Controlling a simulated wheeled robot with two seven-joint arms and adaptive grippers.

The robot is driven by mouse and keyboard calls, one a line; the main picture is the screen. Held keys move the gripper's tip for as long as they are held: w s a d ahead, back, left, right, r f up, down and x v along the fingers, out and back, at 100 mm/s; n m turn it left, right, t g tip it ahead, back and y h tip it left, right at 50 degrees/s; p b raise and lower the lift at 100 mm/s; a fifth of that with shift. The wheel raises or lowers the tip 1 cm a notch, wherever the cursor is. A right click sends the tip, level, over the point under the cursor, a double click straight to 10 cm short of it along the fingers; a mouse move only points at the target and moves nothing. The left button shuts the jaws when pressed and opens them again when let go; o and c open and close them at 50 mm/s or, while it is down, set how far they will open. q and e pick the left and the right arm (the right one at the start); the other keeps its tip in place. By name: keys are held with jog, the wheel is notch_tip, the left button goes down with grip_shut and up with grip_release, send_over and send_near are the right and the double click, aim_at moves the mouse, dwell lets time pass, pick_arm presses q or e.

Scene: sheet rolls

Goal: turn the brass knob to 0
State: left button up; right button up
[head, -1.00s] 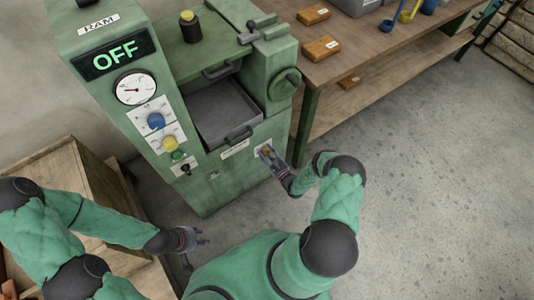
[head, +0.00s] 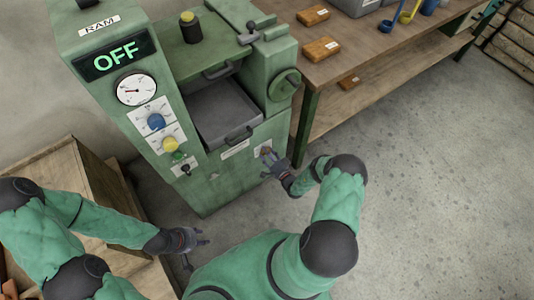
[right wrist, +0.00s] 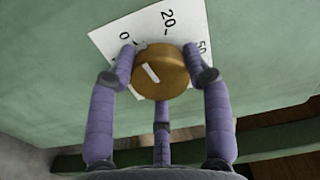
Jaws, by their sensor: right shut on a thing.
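The brass knob (right wrist: 165,72) sits on a white dial plate (right wrist: 152,31) on the green machine's front. The plate reads 0 at left, 20 at top and 50 at right in the right wrist view. The knob's white mark is on its left part and slants up-left, roughly toward the 0 side; exact alignment is unclear. My right gripper (right wrist: 163,75) has its purple fingers around the knob and is shut on it. In the head view the knob (head: 265,152) is small, with my right gripper (head: 269,158) at it. My left gripper (head: 202,238) is open and empty, low beside the machine.
The green machine (head: 205,185) shows OFF on its display (head: 115,55), with a gauge and blue and yellow knobs below. A grey drawer (head: 225,110) is above the dial. A wooden bench (head: 365,45) stands right; wooden crates (head: 90,185) stand left. Floor at right is clear.

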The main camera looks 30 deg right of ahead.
jog(key=n, duration=0.4)
jog(key=shift+a, duration=0.3)
jog(key=shift+n, duration=0.3)
jog(key=shift+a+f, duration=0.1)
jog(key=o, duration=1)
jog(key=shift+o, duration=0.8)
jog(key=shift+d, duration=0.2)
jog(key=s, duration=1.2)
jog(key=shift+d, duration=0.45)
